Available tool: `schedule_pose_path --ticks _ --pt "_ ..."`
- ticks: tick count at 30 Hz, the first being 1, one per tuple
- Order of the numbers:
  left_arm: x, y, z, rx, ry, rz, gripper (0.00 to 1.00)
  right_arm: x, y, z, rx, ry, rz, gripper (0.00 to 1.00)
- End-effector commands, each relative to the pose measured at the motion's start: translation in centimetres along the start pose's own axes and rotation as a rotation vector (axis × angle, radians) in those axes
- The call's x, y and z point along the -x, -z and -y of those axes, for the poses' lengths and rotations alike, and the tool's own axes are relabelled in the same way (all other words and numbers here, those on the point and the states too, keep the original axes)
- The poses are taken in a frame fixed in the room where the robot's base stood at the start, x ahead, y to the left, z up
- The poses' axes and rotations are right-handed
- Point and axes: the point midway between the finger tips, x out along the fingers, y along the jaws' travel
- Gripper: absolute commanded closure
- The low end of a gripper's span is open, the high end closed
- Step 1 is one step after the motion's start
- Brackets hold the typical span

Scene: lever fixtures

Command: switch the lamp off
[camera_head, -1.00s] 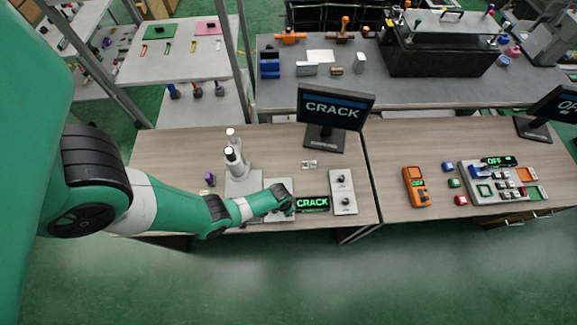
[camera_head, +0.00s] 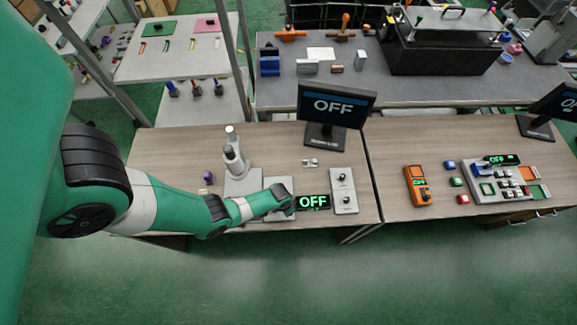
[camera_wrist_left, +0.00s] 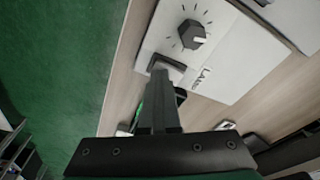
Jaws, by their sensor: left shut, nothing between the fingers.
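A white panel (camera_wrist_left: 220,45) in the left wrist view carries a dark round knob (camera_wrist_left: 192,34) and a dark switch (camera_wrist_left: 167,66) beside partly legible lettering that starts "LA". My left gripper (camera_wrist_left: 159,74) is shut and empty, its tips at the switch, partly covering it; I cannot tell whether they touch. In the head view, my left gripper is hidden behind my arm's end. A small display (camera_head: 313,202) beside it reads OFF in green. A larger monitor (camera_head: 334,107) also reads OFF. A pale upright device (camera_head: 234,160) stands behind my arm. My right gripper is not in view.
An orange meter (camera_head: 417,186), coloured blocks and a button console (camera_head: 500,181) occupy the right table. The wood between monitor and panels is mostly clear.

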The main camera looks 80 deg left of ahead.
Motion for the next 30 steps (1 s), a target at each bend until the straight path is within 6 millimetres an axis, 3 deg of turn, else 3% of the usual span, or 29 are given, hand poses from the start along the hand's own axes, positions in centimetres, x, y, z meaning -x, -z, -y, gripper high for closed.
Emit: schedule_pose_path --ticks 24,30 --pt "6.9 1.1 0.0 0.000 0.000 -0.002 1.00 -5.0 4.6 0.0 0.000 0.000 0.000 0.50" --pt "7.0 1.1 0.0 0.000 0.000 -0.001 1.00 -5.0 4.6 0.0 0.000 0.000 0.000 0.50"
